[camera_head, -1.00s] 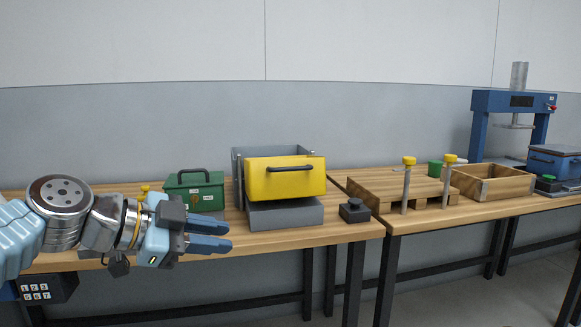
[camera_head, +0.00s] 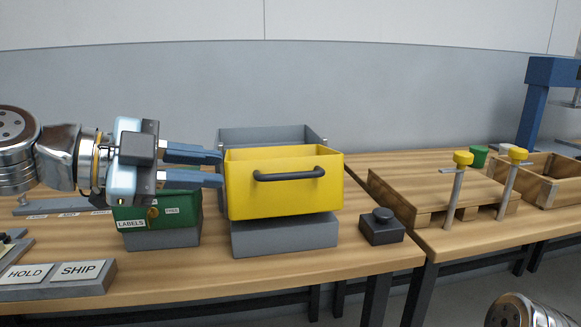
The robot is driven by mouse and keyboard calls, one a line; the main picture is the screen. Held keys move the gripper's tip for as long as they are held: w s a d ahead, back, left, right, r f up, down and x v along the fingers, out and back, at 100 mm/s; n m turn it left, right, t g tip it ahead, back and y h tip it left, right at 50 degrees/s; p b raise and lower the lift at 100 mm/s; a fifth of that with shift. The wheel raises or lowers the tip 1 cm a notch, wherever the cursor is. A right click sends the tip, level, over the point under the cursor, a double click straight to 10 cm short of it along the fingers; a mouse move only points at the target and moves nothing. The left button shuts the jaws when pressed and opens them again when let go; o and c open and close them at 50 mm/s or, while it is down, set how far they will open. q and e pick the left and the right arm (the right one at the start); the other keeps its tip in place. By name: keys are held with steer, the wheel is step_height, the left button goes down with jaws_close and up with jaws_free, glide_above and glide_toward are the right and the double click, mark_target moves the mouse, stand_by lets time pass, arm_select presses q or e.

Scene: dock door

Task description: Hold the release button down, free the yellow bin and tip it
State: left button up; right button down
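The yellow bin (camera_head: 283,195) with a black front handle (camera_head: 290,174) sits upright on a grey block (camera_head: 285,236), in front of a grey open box-like frame (camera_head: 268,133). My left gripper (camera_head: 222,169) is open, its two blue fingers pointing right. Its fingertips are at the bin's left side; I cannot tell whether they touch it. Nothing shows between the fingers. A dark box with a round black button (camera_head: 382,216), likely the release button, stands on the table right of the bin, untouched. My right gripper is out of view.
A green box (camera_head: 158,212) with labels stands below my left gripper. HOLD and SHIP plates (camera_head: 58,277) lie at the front left. A wooden pallet (camera_head: 425,195) with yellow-topped pins (camera_head: 462,159) stands right. Bare tabletop (camera_head: 345,262) lies before the button box.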

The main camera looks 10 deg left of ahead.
mark_target(277, 175)
arm_select(q)
steer(key=p+x, duration=0.2)
steer(key=x, duration=1.1)
steer(key=shift+d, duration=0.1)
jaws_close()
